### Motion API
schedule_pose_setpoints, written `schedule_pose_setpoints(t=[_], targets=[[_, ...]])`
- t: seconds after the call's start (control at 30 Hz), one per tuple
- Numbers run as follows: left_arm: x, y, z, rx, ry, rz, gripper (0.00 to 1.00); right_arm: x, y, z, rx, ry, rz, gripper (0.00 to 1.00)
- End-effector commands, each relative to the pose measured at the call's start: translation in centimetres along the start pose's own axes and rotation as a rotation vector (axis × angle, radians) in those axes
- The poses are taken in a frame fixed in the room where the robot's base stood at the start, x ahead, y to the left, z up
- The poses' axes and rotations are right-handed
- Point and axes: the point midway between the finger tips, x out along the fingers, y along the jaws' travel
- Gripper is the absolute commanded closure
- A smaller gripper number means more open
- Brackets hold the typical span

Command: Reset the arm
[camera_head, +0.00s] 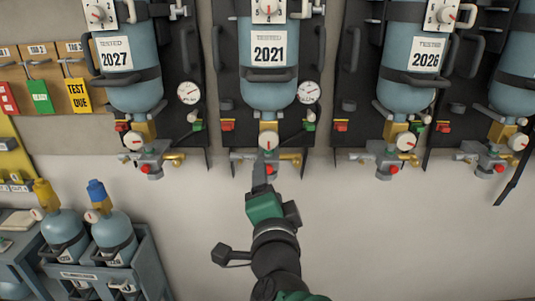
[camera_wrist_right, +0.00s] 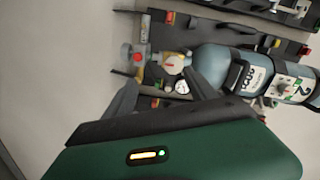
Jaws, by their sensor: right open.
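My right arm comes up from the bottom centre of the head view. My right gripper (camera_head: 262,170) is open, just below or in front of the valve (camera_head: 268,141) of the middle breathing set (camera_head: 268,90), labelled 2021. I cannot tell whether it touches the valve. In the right wrist view, the dark fingers of my right gripper (camera_wrist_right: 163,88) stand apart, with the same set's blue bottle (camera_wrist_right: 212,64), round gauge (camera_wrist_right: 182,87) and valve parts beyond them. Nothing shows held. My left gripper is not in view.
Sets labelled 2027 (camera_head: 130,65) and 2026 (camera_head: 405,65) hang on either side, with another at the right edge. A grey cart (camera_head: 150,262) with blue bottles stands lower left. Tags hang on a wooden board (camera_head: 60,58). The wall at lower right is clear.

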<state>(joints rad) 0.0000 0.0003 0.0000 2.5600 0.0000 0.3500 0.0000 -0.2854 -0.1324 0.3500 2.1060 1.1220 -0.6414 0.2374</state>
Motion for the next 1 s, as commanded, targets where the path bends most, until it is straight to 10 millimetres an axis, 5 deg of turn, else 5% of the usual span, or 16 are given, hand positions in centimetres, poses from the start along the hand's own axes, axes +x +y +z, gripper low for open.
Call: schedule_pose_setpoints(t=[0.07, 0.17, 0.3, 0.43, 0.53, 0.63, 1.0], targets=[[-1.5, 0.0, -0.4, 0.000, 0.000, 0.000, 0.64, 1.4, 4.8, 0.0, -0.207, -0.116, 0.083, 0.34], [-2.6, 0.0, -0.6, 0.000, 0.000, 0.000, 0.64, 0.8, 13.6, 0.3, -0.475, -0.322, 0.232, 0.34], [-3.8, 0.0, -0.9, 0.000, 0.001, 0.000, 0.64, -4.4, 25.4, -0.7, -0.740, -0.625, 0.463, 0.34], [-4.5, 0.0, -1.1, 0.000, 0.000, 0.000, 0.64, -11.2, 33.1, -2.5, -0.882, -0.879, 0.649, 0.34], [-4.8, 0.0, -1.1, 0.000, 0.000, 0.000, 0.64, -15.3, 36.4, -3.7, -0.936, -1.015, 0.741, 0.34], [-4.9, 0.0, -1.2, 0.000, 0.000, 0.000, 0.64, -17.3, 37.8, -4.3, -0.959, -1.081, 0.784, 0.34], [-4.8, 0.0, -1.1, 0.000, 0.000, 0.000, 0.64, -17.6, 38.0, -4.3, -0.965, -1.092, 0.789, 0.34]])
